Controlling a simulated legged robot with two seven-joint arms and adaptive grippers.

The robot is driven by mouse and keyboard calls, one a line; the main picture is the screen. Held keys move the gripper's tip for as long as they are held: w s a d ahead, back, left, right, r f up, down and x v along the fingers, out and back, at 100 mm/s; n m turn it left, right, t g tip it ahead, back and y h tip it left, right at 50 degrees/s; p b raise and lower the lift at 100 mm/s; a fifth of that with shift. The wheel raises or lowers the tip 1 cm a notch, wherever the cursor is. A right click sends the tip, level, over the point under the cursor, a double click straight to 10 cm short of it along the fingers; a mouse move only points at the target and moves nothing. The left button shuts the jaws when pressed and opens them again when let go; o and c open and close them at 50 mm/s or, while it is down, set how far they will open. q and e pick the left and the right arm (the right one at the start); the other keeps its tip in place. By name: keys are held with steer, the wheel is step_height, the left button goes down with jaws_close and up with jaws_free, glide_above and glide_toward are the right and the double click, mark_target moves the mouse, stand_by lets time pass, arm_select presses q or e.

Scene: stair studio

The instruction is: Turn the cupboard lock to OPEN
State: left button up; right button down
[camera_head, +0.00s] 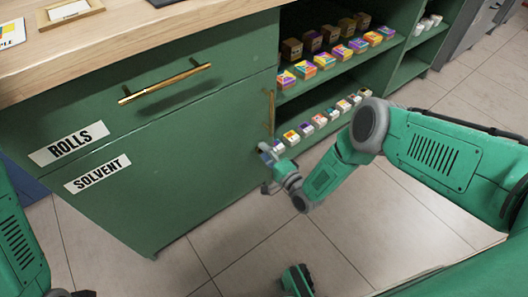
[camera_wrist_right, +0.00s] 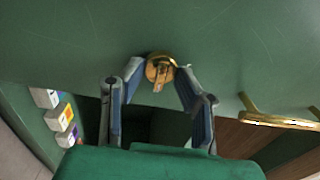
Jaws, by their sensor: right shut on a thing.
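The green cupboard front (camera_head: 190,165) carries the labels ROLLS (camera_head: 69,143) and SOLVENT (camera_head: 98,174). The round brass lock (camera_wrist_right: 159,68) sits on the green door in the right wrist view, with a small key-like tab pointing down in the picture. My right gripper (camera_wrist_right: 160,72) is shut on the lock, one fingertip on each side. In the head view the right gripper (camera_head: 265,150) is against the door's right edge and hides the lock. I cannot read any OPEN mark. My left arm shows at the left edge, but its gripper is not visible.
A vertical brass handle (camera_head: 270,112) is just above the right gripper, and it shows in the wrist view (camera_wrist_right: 275,121). A brass drawer handle (camera_head: 165,82) sticks out higher up. Open shelves (camera_head: 345,72) with small boxes stand to the right.

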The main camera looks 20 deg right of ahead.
steer(key=shift+d, duration=0.1)
stand_by(0.3)
steer(key=c, duration=1.2)
jaws_free()
steer(key=shift+f, duration=0.1)
steer(key=v, duration=1.2)
